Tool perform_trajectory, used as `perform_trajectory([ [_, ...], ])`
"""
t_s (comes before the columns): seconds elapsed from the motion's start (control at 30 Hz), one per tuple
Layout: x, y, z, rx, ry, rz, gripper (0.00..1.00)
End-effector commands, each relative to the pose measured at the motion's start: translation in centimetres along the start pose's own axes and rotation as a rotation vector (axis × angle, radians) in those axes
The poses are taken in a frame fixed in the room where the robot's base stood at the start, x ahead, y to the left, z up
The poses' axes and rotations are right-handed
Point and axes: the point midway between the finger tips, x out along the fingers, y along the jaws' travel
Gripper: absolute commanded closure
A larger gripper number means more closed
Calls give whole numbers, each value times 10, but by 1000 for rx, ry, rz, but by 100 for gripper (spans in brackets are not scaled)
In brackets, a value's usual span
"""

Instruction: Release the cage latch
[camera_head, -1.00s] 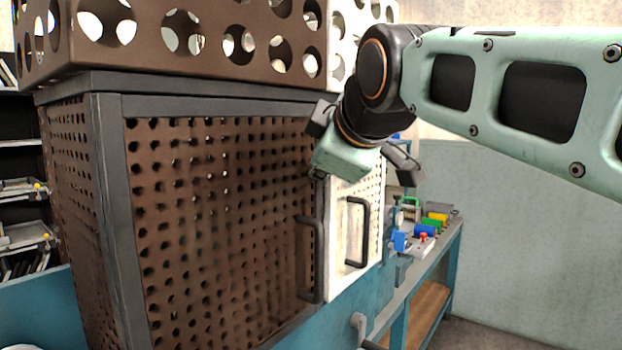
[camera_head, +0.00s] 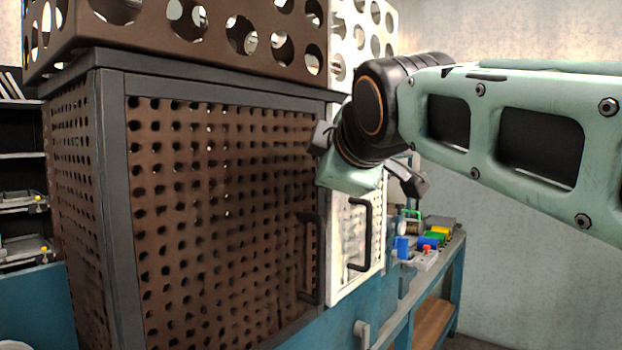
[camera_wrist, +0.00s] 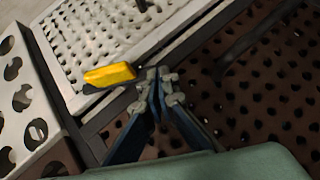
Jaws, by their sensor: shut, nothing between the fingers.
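The cage has a brown perforated door (camera_head: 225,210) in a dark grey frame, with a white perforated door (camera_head: 345,265) to its right. In the wrist view, a yellow block, which looks like the latch (camera_wrist: 110,75), lies at the corner of the white door, by the dark frame. My gripper (camera_wrist: 157,78) is shut and empty, its tips just right of the yellow block over the frame and the brown door's edge. I cannot tell whether the tips touch anything.
Dark bar handles stand out on the brown door (camera_head: 312,258) and the white door (camera_head: 361,234). Perforated brown (camera_head: 180,35) and white (camera_head: 360,45) housings rise above the doors. A blue bench (camera_head: 445,262) with small coloured parts stands to the right. Shelves are at the left.

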Motion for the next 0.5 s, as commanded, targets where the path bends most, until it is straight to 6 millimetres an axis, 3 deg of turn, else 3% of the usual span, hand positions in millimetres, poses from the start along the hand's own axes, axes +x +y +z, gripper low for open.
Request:
perform_trajectory([
  [0.5, 8, -5, 8, -1, 0, -2, 100],
])
